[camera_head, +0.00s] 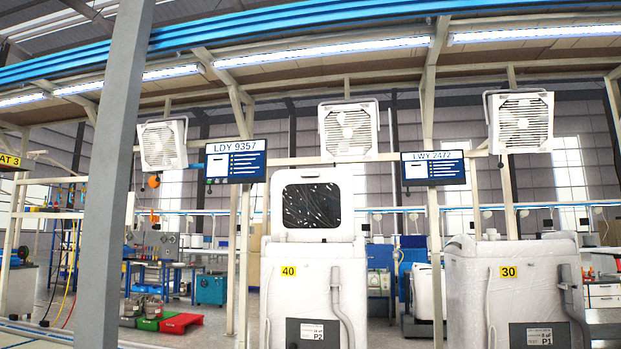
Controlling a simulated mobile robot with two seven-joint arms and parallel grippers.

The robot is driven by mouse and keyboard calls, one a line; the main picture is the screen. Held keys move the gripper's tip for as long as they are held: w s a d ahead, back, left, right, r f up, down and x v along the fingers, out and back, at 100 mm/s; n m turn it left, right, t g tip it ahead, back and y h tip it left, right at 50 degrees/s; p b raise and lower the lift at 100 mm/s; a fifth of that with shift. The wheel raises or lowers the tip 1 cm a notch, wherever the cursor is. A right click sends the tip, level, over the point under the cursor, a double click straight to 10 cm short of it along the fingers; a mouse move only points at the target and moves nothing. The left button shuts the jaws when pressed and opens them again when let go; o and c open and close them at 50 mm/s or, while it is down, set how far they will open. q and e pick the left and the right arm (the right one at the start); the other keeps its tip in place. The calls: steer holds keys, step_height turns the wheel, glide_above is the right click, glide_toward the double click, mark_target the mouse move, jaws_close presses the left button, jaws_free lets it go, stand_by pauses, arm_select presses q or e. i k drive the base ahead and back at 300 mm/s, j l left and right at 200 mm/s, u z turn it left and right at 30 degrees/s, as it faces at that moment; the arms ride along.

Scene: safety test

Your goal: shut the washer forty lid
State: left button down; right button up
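The washer with the yellow 40 label (312,290) is a white machine just right of the picture's middle. Its lid (311,205) stands up at the back of its top, with a dark speckled window in a white frame. The lid looks open. Neither of my grippers is in view.
A second white washer labelled 30 (510,290) stands to the right, its top looking flat. A grey post (118,180) rises in front on the left. Screens (234,160) and fans (348,130) hang above. Red and green crates (165,322) lie on the floor at left.

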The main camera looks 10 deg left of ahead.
mark_target(309, 204)
steer(key=i+j, duration=0.15)
steer(key=i, duration=0.5)
steer(key=i+j, duration=0.15)
steer(key=i, duration=0.55)
steer(key=z, duration=0.05)
